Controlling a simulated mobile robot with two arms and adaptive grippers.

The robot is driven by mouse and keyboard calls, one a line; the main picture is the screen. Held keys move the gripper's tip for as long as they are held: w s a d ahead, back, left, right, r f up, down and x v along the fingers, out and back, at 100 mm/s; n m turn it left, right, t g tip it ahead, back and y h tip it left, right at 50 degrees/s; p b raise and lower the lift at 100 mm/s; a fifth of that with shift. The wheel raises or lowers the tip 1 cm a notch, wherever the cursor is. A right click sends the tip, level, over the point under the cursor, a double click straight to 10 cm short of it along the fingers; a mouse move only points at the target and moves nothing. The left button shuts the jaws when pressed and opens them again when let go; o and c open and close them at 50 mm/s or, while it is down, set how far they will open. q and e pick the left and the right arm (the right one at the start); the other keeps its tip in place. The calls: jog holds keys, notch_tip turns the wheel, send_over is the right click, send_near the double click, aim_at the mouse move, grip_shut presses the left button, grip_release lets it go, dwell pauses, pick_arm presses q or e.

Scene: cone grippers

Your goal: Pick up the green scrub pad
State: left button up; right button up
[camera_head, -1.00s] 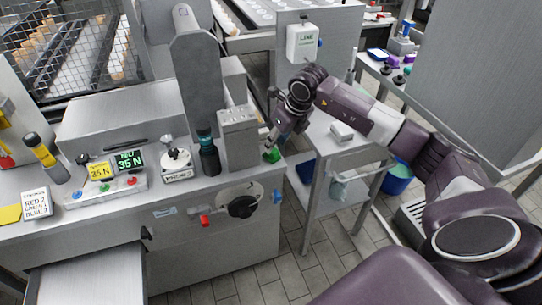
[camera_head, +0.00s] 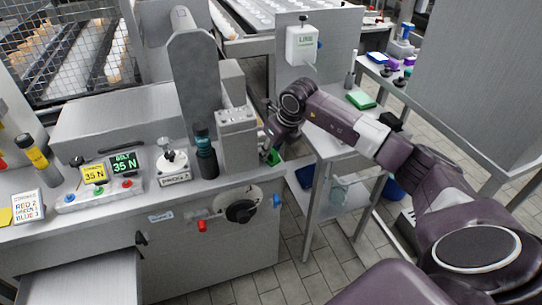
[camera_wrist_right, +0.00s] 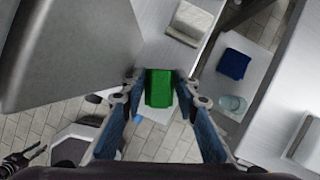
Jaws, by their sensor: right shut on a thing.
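My right gripper (camera_head: 269,151) is at the right end of the grey machine counter, beside a grey upright box. It is shut on a green scrub pad (camera_head: 275,158), which shows only in part under the fingers. In the right wrist view the green pad (camera_wrist_right: 158,88) sits between the two fingertips (camera_wrist_right: 158,80), upright in the picture. I cannot tell whether the pad still touches the counter.
The grey box (camera_head: 237,140) and a dark bottle (camera_head: 206,158) stand left of the gripper. A side table (camera_head: 335,145) is to the right, with another green pad (camera_head: 360,99) on it. A blue cloth (camera_wrist_right: 233,64) lies on its lower shelf.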

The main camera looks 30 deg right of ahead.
notch_tip(320, 180, up, 20)
jog(key=p, duration=1.3)
